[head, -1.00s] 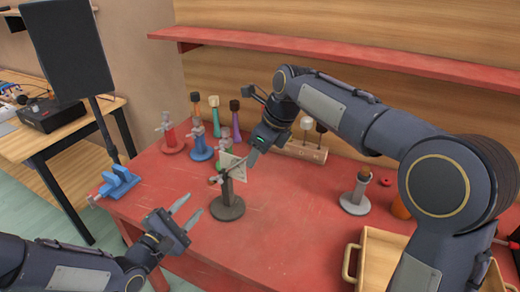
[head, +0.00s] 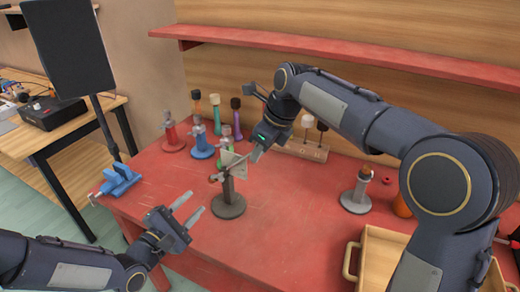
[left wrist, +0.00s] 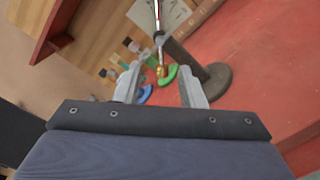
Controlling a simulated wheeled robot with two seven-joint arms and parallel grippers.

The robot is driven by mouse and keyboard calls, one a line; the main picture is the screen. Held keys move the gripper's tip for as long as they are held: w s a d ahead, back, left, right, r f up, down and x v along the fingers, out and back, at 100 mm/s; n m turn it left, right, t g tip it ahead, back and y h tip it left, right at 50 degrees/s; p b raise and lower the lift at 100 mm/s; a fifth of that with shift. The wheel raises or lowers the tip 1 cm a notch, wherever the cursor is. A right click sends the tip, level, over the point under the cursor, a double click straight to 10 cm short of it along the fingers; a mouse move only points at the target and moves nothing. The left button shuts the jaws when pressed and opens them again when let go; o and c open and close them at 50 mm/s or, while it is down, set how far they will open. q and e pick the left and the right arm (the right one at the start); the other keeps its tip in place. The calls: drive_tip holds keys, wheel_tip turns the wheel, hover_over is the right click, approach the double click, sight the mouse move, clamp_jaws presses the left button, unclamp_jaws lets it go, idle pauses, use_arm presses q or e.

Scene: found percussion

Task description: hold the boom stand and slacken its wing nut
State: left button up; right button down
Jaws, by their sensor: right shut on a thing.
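The grey boom stand (head: 228,190) stands upright on the red table, on a round base. A thin boom crosses its top, beside a pale card-like plate (head: 232,162). A small reddish-brown piece (head: 213,179), possibly the wing nut, shows left of the stand's top. My right gripper (head: 254,156) is shut on the boom's right end, though the exact contact is small. My left gripper (head: 196,204) is open and empty, left of the stand and apart from it. In the left wrist view, the stand's post (left wrist: 185,58) shows beyond my open left fingers (left wrist: 160,78).
Red (head: 172,135), blue (head: 201,143) and green stands are behind to the left, near several coloured mallets and a wooden block (head: 300,148). A blue vise (head: 120,181) sits at the left edge. Another grey stand (head: 356,195) and a wooden tray (head: 385,246) are right.

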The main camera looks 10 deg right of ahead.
sight(219, 177)
idle(0.3)
use_arm(q)
drive_tip(key=o, duration=0.4)
drive_tip(key=shift+c, duration=0.2)
drive_tip(key=shift+o, duration=0.8)
drive_tip(key=shift+m, duration=0.5)
drive_tip(key=w+d+m, duration=0.3)
drive_tip(key=w+m, duration=0.1)
drive_tip(key=m, duration=0.8)
drive_tip(key=w+d+m, duration=0.3)
drive_tip(key=w+m, duration=0.1)
drive_tip(key=m, duration=0.8)
drive_tip(key=shift+d+m, duration=0.25)
drive_tip(key=shift+m, duration=0.05)
